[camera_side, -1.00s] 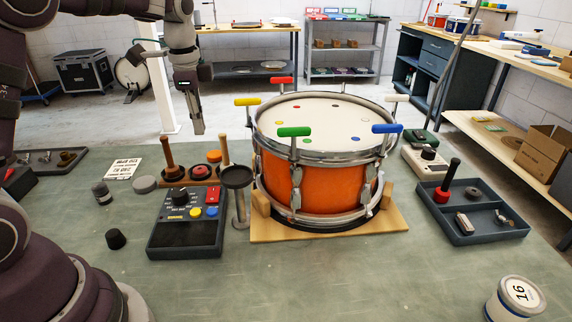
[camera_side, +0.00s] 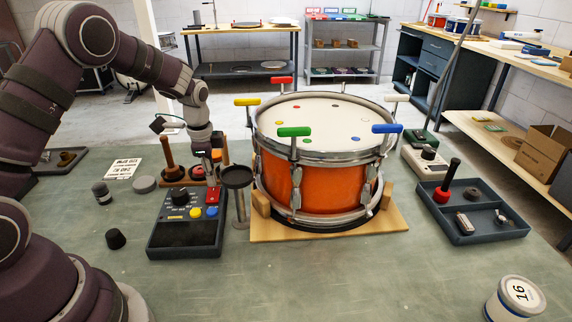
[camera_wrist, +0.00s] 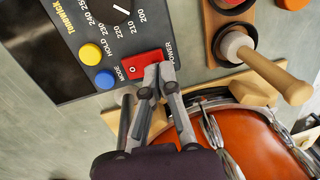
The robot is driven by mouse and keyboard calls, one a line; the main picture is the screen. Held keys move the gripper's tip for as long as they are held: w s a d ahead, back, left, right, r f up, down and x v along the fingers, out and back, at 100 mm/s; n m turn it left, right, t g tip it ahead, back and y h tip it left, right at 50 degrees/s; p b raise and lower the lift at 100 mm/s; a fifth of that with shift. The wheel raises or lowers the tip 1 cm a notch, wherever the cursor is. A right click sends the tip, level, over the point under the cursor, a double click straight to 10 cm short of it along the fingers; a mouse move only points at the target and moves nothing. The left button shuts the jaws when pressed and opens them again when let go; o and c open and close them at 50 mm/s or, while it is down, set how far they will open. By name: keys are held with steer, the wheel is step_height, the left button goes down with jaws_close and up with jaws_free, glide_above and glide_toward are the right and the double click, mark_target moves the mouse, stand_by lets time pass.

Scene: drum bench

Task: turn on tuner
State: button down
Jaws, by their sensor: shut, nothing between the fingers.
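The tuner (camera_side: 187,238) is a dark box on the bench, left of the drum. It has a black dial (camera_side: 180,196), a yellow button (camera_side: 196,212), a blue button (camera_side: 211,211) and a red power switch (camera_side: 212,196) at its upper right. In the wrist view the red switch (camera_wrist: 138,65) carries a white mark and has "POWER" printed beside it. My gripper (camera_wrist: 160,74) is shut and empty, its tips over the right end of the red switch. In the side view my gripper (camera_side: 214,184) points down there; I cannot tell whether it touches.
The orange drum (camera_side: 318,185) stands right of the tuner on a wooden base. A dark round-topped stand (camera_side: 237,177) is close to the tuner's right. A wooden rack with handled tools (camera_wrist: 220,45) lies just behind. Open bench is in front.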

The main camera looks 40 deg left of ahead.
steer(key=shift+f, duration=0.6)
steer(key=shift+f, duration=0.1)
steer(key=shift+w+a+f, duration=0.1)
steer(key=shift+f, duration=0.05)
steer(key=shift+s+d+r, duration=0.35)
steer(key=shift+s+d, duration=0.15)
steer(key=shift+r, duration=0.1)
